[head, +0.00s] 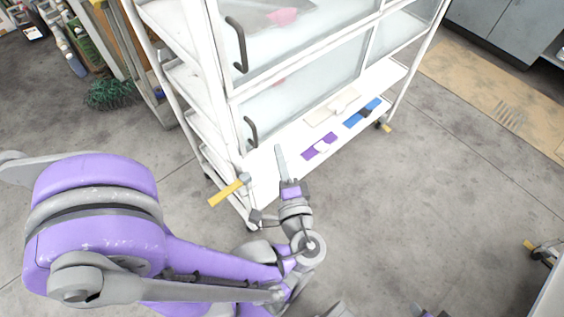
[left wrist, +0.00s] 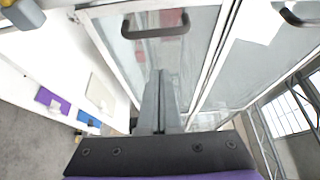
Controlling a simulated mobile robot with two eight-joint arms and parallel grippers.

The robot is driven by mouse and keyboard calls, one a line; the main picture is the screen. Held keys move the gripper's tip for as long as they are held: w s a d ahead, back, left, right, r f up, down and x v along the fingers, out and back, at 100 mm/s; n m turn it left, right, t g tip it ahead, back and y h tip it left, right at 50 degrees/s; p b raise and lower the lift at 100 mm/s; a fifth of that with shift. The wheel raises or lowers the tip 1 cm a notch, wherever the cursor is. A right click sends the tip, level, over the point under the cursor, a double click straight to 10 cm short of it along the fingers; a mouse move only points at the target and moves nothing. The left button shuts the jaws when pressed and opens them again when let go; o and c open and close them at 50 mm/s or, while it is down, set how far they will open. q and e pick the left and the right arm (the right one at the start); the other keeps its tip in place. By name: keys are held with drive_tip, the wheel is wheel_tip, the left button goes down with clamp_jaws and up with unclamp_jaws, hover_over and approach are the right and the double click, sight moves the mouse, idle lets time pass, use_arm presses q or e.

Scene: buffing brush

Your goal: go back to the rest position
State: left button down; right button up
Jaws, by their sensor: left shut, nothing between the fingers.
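My left gripper (head: 281,162) points at the lower front of a white wheeled cabinet (head: 222,85), close to its lower door handle in the picture. Its two grey fingers are together with nothing between them, and they show side by side in the left wrist view (left wrist: 161,105). My purple left arm reaches in from the left. My right gripper does not show clearly; only small grey and purple parts appear at the bottom edge of the head view.
The cabinet has glass doors with dark handles (head: 238,45). Its low shelf (head: 292,128) holds a purple item (head: 311,151), a blue item (head: 353,121) and a pale one. A green coiled item (head: 108,94) lies at left. Open grey floor (head: 420,190) is at right.

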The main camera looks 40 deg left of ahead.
use_arm(q)
drive_tip(key=shift+v, duration=1.3)
drive_tip(key=s+d+f+n+g+h, duration=0.1)
drive_tip(key=d+f+n+g+h, duration=0.15)
drive_tip(key=f+h, duration=0.35)
drive_tip(key=s+d+f+n+g+h, duration=0.1)
drive_tip(key=f+g+h, duration=0.2)
drive_tip(key=f+h, duration=0.25)
drive_tip(key=w+d+r+n+h+p, duration=0.1)
drive_tip(key=d+r+h+p, duration=0.1)
drive_tip(key=r+p, duration=0.5)
drive_tip(key=w+d+r+n+t+h+p, duration=0.1)
drive_tip(key=w+d+r+n+p, duration=0.1)
drive_tip(key=r+p, duration=0.5)
wheel_tip(320, 180, up, 4)
drive_tip(key=shift+d+r+h+p, duration=0.25)
drive_tip(key=shift+d+h+p, duration=0.05)
drive_tip(key=shift+d+h, duration=0.1)
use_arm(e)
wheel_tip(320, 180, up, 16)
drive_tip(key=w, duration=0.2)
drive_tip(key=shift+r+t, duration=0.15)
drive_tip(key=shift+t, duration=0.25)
